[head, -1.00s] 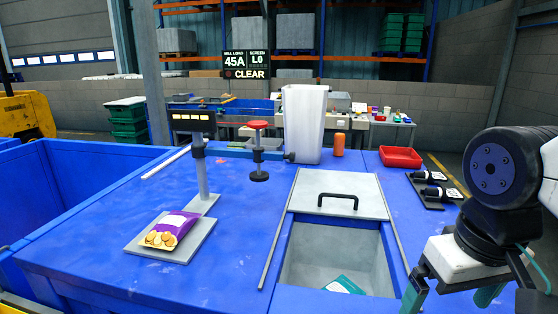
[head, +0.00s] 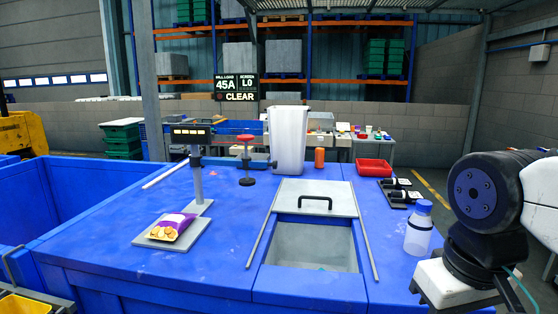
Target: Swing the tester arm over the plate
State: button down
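The tester's post (head: 197,180) with a lit display on top stands left of centre on the blue table. Its blue tester arm (head: 225,161) points right, away from the plate, and carries a red knob (head: 245,138) above a black round foot (head: 247,181). The grey plate (head: 150,239) lies in front of the post. A purple snack bag (head: 172,228) lies on the plate, with nothing above it. My gripper (head: 445,290) is at the lower right, far from the tester; its fingertips are cut off by the frame edge.
A sunken bin (head: 310,240) with a handled lid is in the middle of the table. A white bottle with a blue cap (head: 418,235) stands near my arm. A tall white container (head: 288,140), orange cylinder (head: 320,157) and red tray (head: 374,167) stand behind. A blue tub (head: 85,205) is at left.

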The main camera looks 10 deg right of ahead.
aim_at(246, 164)
jog(key=u, duration=0.9)
jog(key=i, duration=0.6)
jog(key=z, duration=0.9)
